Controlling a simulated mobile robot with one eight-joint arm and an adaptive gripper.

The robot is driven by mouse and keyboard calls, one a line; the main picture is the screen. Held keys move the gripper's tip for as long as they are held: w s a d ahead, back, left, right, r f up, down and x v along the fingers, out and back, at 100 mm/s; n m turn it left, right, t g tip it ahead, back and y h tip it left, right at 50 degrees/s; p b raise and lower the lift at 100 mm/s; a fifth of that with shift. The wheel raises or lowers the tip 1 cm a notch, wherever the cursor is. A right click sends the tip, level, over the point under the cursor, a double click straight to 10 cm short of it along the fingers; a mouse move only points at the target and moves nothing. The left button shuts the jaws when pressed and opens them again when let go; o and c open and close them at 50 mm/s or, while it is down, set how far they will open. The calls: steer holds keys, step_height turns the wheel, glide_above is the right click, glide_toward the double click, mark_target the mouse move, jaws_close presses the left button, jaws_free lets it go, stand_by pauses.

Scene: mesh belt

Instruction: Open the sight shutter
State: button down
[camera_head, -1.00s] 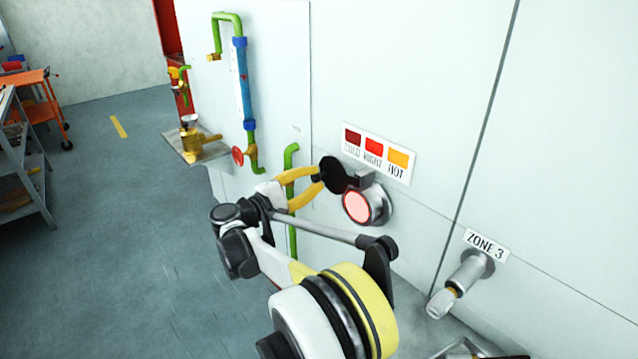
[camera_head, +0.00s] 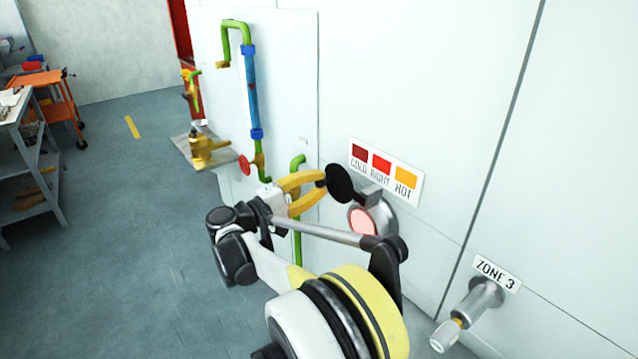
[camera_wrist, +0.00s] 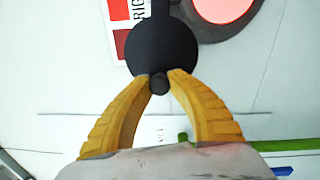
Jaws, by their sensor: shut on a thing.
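The sight shutter is a round black disc (camera_head: 340,184), seen swung up and to the left of the round sight port (camera_head: 363,222). The port's pinkish-red glowing face is uncovered in both views. My gripper (camera_head: 322,188) has its yellow fingers closed at the disc's near side. In the wrist view my gripper (camera_wrist: 160,80) is shut on a small dark knob (camera_wrist: 158,84) at the edge of the black disc (camera_wrist: 158,45). The sight port (camera_wrist: 222,8) shows at the top right of the wrist view, apart from the disc.
A COLD/RIGHT/HOT colour sign (camera_head: 385,171) is on the white wall just above the port. A ZONE 3 knob (camera_head: 462,314) sticks out at lower right. Green and blue pipework with a red handwheel (camera_head: 245,165) stands to the left. The floor at left is open.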

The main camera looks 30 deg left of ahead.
steer(key=c, duration=1.2)
jaws_free()
steer(key=v, duration=1.2)
